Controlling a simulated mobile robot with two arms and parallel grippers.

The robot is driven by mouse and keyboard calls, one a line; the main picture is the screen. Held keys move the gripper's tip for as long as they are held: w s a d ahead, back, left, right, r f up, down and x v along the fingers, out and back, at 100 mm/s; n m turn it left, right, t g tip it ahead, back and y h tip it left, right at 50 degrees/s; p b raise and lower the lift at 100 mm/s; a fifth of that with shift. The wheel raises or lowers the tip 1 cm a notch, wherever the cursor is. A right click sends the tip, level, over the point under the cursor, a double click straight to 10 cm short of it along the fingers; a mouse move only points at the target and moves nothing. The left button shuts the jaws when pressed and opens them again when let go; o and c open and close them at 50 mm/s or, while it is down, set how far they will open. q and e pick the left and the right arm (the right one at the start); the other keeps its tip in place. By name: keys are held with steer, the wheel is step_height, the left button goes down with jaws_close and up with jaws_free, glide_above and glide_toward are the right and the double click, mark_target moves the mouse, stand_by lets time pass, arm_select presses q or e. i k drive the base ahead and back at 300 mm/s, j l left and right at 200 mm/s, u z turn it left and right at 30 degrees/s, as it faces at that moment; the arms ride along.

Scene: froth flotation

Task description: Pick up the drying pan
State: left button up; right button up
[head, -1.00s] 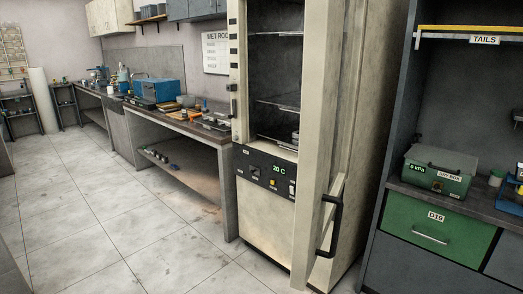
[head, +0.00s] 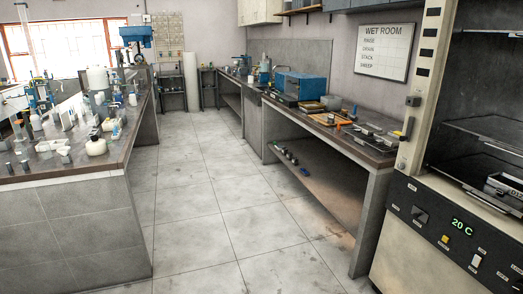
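A shallow metal pan-like object (head: 503,187) with a partly cut-off label sits on the lower rack inside the open oven at the right edge. It may be the drying pan, but I cannot tell for sure. Flat dark trays or pans (head: 372,134) also lie on the right-hand bench beside the oven. Neither of my grippers is in view.
The right bench (head: 358,146) carries a blue box-shaped device (head: 302,86) and has a low shelf beneath. A left island bench (head: 95,160) holds many bottles and small items. The tiled aisle (head: 215,215) between them is clear. A WET ROOM sign (head: 384,50) hangs on the wall.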

mark_target(368, 129)
steer(key=i+z, duration=0.1)
steer(key=i, duration=0.35)
steer(key=i+j+z, duration=0.15)
steer(key=i, duration=0.3)
